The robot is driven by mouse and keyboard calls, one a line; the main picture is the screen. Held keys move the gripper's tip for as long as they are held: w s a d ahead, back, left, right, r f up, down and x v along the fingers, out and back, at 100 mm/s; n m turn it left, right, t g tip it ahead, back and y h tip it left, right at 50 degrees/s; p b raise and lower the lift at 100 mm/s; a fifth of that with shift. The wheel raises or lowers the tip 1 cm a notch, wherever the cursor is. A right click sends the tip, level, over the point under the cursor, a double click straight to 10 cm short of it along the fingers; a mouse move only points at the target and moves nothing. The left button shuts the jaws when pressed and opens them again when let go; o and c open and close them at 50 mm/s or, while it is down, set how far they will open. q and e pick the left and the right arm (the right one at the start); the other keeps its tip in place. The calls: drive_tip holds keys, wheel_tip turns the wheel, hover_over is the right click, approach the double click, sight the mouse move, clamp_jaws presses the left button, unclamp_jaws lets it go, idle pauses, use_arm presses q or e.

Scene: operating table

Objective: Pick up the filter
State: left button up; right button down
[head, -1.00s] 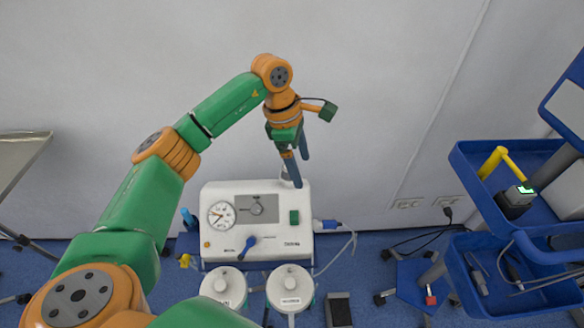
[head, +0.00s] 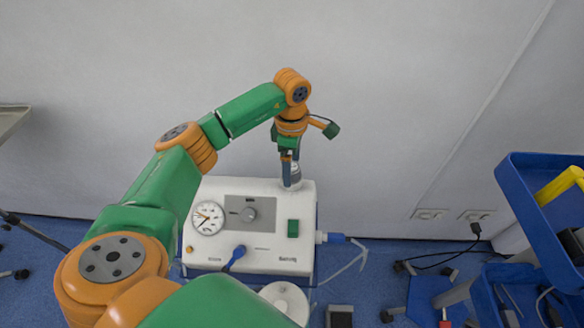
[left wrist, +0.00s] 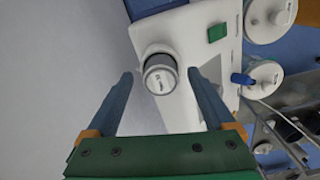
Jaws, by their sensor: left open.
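The filter (left wrist: 161,76), a short round cap-like piece with a white top and a grey band, stands on top of the white suction machine (head: 226,191). In the left wrist view it lies between the two blue fingers, with a gap on each side. In the head view the filter (head: 296,178) is partly hidden behind the fingers. My left gripper (head: 288,164) is open, pointing down at the filter from above. I cannot tell whether the fingertips reach down beside it. My right gripper is out of view.
The machine's front has a dial gauge (head: 208,218), a grey knob and a green switch. White canisters (head: 285,298) stand in front. A blue cart (head: 540,215) is at the right. The wall is behind.

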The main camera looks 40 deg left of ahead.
use_arm(q)
drive_tip(key=shift+f, duration=0.35)
clamp_jaws()
drive_tip(key=shift+r, duration=0.15)
